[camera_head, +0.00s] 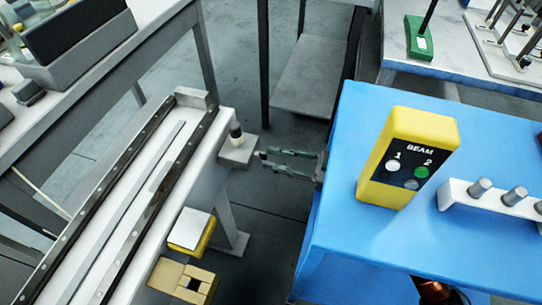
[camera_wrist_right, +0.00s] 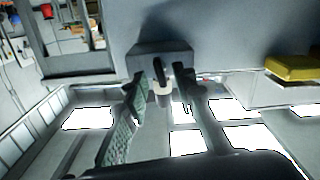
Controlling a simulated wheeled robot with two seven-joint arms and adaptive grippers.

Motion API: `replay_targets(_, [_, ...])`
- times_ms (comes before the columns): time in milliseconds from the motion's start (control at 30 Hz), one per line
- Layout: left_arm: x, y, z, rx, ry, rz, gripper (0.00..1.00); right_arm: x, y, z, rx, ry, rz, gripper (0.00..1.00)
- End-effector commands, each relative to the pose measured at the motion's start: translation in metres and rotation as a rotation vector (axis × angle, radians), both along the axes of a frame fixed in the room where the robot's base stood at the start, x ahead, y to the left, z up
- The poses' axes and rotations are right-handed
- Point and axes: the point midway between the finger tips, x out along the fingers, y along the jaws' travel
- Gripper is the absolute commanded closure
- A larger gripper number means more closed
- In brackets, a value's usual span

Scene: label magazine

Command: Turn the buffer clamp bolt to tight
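In the right wrist view the bolt (camera_wrist_right: 162,89) appears between the two open fingertips (camera_wrist_right: 161,78), apart from both, with the grey block (camera_wrist_right: 140,55) behind. Nothing is held. My left gripper is not in view.
The blue cabinet (camera_head: 345,235) hides most of my right arm. On it stand a yellow BEAM box (camera_head: 395,150) and a white rack with grey pegs (camera_head: 455,196). A yellow box with a pale top (camera_head: 190,232) and a tan block (camera_head: 170,277) sit beside the track (camera_head: 150,190).

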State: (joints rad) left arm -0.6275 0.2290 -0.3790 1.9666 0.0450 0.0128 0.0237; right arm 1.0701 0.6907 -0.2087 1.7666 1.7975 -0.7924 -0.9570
Motion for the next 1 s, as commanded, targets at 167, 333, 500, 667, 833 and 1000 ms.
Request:
replay_targets(167, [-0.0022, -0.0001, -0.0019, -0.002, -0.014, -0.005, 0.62, 0.0031, 0.0091, 0.0000, 0.001, 0.000, 0.000, 0.75])
replay_targets(333, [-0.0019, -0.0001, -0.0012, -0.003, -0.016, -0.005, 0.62, 0.0028, 0.0095, 0.0010, 0.001, 0.000, 0.000, 0.75])
replay_targets(500, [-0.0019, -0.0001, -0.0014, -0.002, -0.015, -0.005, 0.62, 0.0027, 0.0094, 0.0008, 0.001, 0.000, 0.001, 0.83])
replay_targets(667, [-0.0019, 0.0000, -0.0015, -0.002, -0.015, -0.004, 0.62, 0.0027, 0.0093, 0.0007, 0.001, 0.000, 0.001, 0.94])
replay_targets(833, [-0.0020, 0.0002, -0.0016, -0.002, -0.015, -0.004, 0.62, 0.0028, 0.0092, 0.0007, 0.001, 0.000, 0.000, 1.00])
replay_targets(1000, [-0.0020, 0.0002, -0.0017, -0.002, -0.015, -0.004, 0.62, 0.0029, 0.0090, 0.0007, 0.001, -0.001, 0.000, 1.00])
